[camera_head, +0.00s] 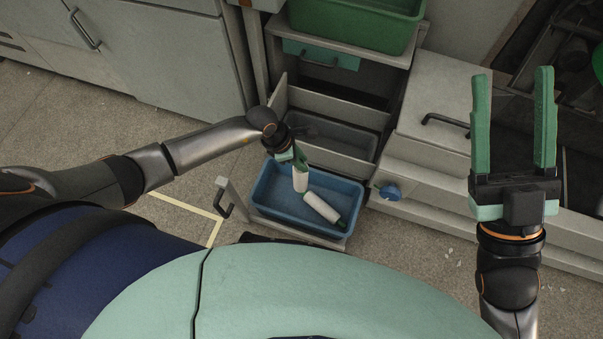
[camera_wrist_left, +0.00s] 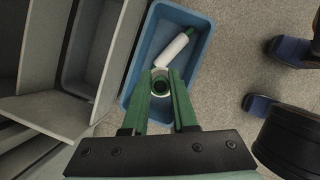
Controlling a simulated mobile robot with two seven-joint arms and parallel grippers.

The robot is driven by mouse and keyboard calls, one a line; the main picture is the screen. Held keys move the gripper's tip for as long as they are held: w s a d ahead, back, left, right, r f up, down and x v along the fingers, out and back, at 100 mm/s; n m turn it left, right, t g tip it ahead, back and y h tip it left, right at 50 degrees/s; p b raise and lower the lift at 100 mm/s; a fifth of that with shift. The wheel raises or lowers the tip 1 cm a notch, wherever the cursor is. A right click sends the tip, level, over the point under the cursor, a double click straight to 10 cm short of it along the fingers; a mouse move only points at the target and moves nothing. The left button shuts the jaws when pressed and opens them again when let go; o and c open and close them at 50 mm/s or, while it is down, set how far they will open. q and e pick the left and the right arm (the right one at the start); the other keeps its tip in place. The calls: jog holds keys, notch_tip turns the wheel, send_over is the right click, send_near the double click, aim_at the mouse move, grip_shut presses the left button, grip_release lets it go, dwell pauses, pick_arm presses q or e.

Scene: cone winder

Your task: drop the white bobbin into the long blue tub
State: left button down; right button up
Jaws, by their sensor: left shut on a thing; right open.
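The long blue tub (camera_head: 273,192) sits low in front of the drawers in the head view. It also shows in the left wrist view (camera_wrist_left: 141,66). My left gripper (camera_head: 299,163) is shut on a white bobbin (camera_head: 300,180) and holds it upright over the tub. In the left wrist view this bobbin (camera_wrist_left: 160,87) is seen end-on between the green fingers. A second white bobbin (camera_head: 322,207) with green ends lies in the tub, and shows in the left wrist view (camera_wrist_left: 174,49). My right gripper (camera_head: 513,77) is open and empty, far to the right.
An open grey drawer (camera_head: 330,138) stands behind the tub. A green bin (camera_head: 350,22) is higher up at the back. A panel with a dark handle (camera_head: 223,197) is left of the tub. A blue knob (camera_head: 390,192) is to its right. Bare floor lies to the left.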

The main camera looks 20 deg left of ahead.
pick_arm(q)
notch_tip(320, 180, down, 3)
jog(key=shift+f+n+t+b, duration=0.1)
jog(key=shift+n+t+b, duration=0.2)
jog(key=shift+n+b, duration=0.4)
notch_tip(320, 180, down, 6)
jog(key=b, duration=0.5)
pick_arm(e)
jog(key=f, duration=0.2)
jog(key=s+f+n+y, duration=0.1)
jog(key=a+f+y, duration=0.1)
jog(key=f, duration=0.1)
jog(key=shift+s+f+g, duration=0.3)
pick_arm(q)
jog(key=shift+r, duration=0.2)
jog(key=c, duration=0.6)
grip_release()
jog(key=p+v, duration=0.5)
jog(key=v, duration=0.6)
jog(key=shift+d+r+p, duration=0.15)
jog(key=shift+r+p, duration=0.05)
jog(key=shift+p, duration=0.2)
jog(key=shift+s+a+r, duration=0.15)
jog(key=shift+a+r, duration=0.1)
jog(key=shift+r, duration=0.3)
pick_arm(e)
notch_tip(320, 180, up, 7)
jog(key=d, duration=0.1)
jog(key=shift+t, duration=0.4)
